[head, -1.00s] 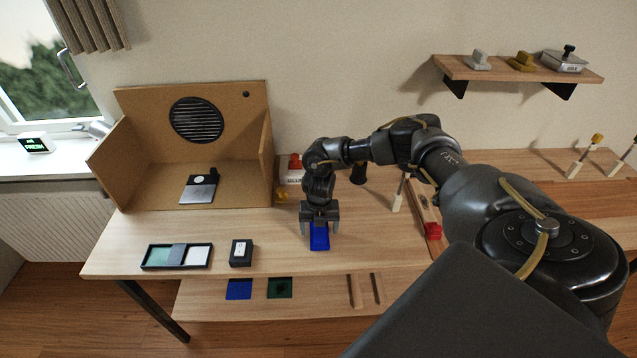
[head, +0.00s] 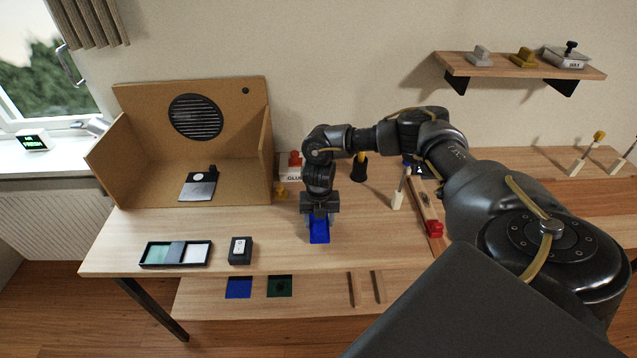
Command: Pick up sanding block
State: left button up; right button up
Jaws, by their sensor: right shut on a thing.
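A blue block (head: 319,233), which I take to be the sanding block, is on the table top near its front edge. My right gripper (head: 320,222) points down over it and is shut on it. The gripper and wrist hide the block's back part, and I cannot tell whether it is lifted off the table. My left gripper is not in view.
A black box (head: 240,251) and a tray with pale and grey sections (head: 176,254) stand left of the block. An open wooden booth (head: 190,150) is behind them. A lower shelf (head: 320,300) holds coloured squares.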

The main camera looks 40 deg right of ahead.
jog(key=s+d+r+b, duration=0.1)
jog(key=s+d+r, duration=0.4)
jog(key=s+r, duration=0.5)
jog(key=s, duration=0.3)
jog(key=shift+r, duration=0.3)
jog(key=shift+d, duration=0.1)
